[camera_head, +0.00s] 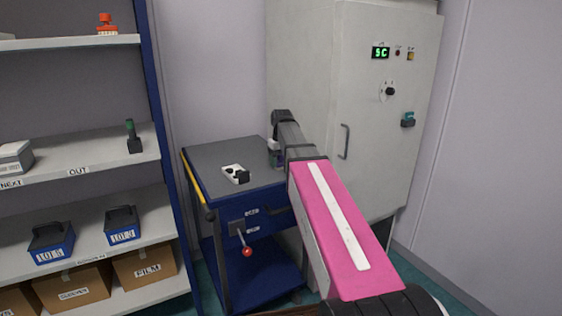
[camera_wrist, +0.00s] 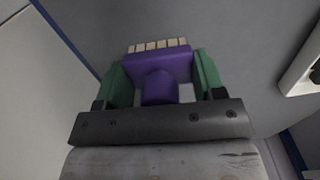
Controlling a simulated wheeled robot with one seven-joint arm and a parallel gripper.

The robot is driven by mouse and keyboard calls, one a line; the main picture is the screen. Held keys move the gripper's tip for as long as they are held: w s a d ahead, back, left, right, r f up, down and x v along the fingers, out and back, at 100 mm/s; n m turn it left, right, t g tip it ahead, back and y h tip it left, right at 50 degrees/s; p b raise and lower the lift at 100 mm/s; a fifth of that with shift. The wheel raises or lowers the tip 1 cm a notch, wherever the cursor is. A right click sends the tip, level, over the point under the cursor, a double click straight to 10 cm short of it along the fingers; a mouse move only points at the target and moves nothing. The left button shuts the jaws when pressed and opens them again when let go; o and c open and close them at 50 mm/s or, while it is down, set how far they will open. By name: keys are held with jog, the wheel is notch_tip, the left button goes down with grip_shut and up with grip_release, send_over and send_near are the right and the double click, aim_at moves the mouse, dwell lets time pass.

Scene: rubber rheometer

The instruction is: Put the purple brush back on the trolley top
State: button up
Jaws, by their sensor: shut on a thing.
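In the wrist view, the purple brush (camera_wrist: 158,66) with a row of pale bristles sits between the green fingers of my gripper (camera_wrist: 160,72). The fingers are shut on it, one on each side, and the bristles point away from the wrist. A grey surface fills most of the background behind it. In the head view, the trolley top (camera_head: 222,153) is a dark grey panel on a blue trolley. My arm reaches over its right side and hides part of it. I cannot tell whether the brush touches the top.
A white block with a dark part (camera_head: 235,174) lies on the trolley top. A tall grey cabinet (camera_head: 310,60) stands behind and to the right. A shelf unit (camera_head: 90,150) with boxes stands at the left. The back left of the trolley top is clear.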

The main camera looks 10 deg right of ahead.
jog(key=o, duration=1.1)
notch_tip(320, 180, up, 12)
jog(key=shift+s+r, duration=0.1)
